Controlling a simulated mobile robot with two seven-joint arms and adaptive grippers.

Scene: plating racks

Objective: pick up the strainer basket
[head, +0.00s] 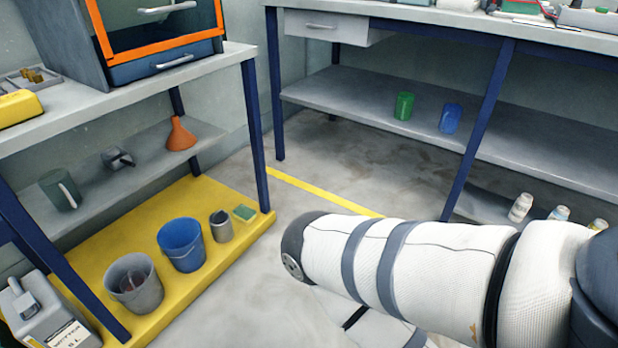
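No thing here shows clearly as a strainer basket. A small grey metal cylinder (221,226) with an open top stands on the yellow platform (222,262), beside a green block (244,213); its wall is too small to tell if it is perforated. A grey bucket (135,283) stands nearer on the same platform, with something reddish inside. A blue bucket (181,245) stands between the two. My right arm reaches in from the right across the floor, but its gripper is not in view. My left gripper is not in view.
Above the platform, a shelf holds a green jug (60,190), a small dark metal item (118,159) and an orange funnel (181,134). A grey canister (45,312) stands at lower left. Blue table legs bound the platform. The floor (345,160) beyond my arm is clear.

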